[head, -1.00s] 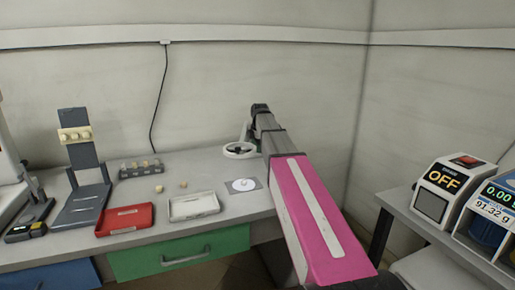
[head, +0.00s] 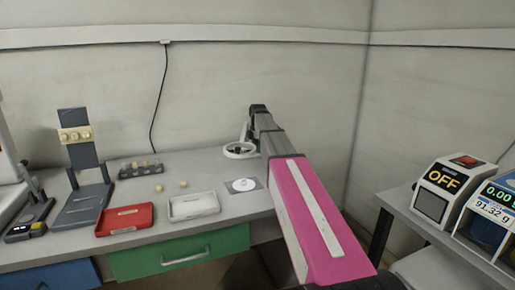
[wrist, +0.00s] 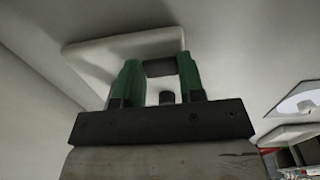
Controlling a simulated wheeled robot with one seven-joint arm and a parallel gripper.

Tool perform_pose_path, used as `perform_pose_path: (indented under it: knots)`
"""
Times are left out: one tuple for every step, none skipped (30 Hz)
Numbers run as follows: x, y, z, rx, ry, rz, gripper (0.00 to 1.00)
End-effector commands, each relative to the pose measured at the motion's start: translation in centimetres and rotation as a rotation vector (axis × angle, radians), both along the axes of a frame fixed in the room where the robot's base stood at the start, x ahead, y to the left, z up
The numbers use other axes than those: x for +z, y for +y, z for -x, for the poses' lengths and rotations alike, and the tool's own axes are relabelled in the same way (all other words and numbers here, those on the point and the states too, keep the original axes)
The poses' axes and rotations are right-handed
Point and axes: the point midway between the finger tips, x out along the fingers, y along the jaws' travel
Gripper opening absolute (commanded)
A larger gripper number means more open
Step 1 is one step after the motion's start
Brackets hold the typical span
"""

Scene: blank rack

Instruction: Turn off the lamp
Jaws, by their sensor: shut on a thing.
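A white ring-shaped head (head: 240,150) at the back of the bench, partly behind my arm, looks like the lamp. I cannot tell whether it is lit. My gripper is hidden behind my own arm in the head view. In the wrist view my gripper (wrist: 159,70) has its two green fingers on either side of a small dark block (wrist: 160,67) and is shut on it. I cannot tell for certain what that block belongs to. A white plate (wrist: 92,57) lies beyond the fingers, and a small dark knob (wrist: 167,97) shows between them.
On the bench are a red tray (head: 124,219), a white tray (head: 194,206), a white disc (head: 244,185) and a dark stand (head: 84,165). A box reading OFF (head: 445,190) stands on the right table. Walls close off the back and right.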

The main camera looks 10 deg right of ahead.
Motion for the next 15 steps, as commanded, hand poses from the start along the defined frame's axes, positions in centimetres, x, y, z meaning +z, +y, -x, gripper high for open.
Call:
perform_pose_path:
  knots:
    - [0.01,0.03,-0.06,0.0,0.005,0.0,0.12]
    - [0.01,0.03,-0.02,0.0,0.006,0.0,0.12]
    - [0.01,0.03,0.01,0.0,0.006,0.0,0.12]
    - [0.01,0.03,0.02,0.0,0.006,0.0,0.12]
    - [0.01,0.03,0.02,0.0,0.006,0.0,0.12]
    - [0.01,0.03,0.02,0.0,0.005,0.0,0.12]
    - [0.01,0.02,0.01,0.0,0.005,0.0,0.12]
    - [0.02,0.02,0.01,0.0,0.005,0.0,0.12]
    - [0.02,0.02,0.01,0.0,0.005,0.0,0.46]
    - [0.02,0.02,0.02,0.0,0.005,0.0,0.56]
    - [0.02,0.02,0.01,0.0,0.005,0.0,0.62]
    - [0.02,0.02,0.01,0.0,0.005,0.0,0.62]
    - [0.02,0.01,0.01,0.0,0.005,0.0,0.62]
    - [0.02,0.01,0.01,0.0,0.005,0.0,0.62]
    - [0.02,0.01,0.0,0.0,0.005,0.0,0.62]
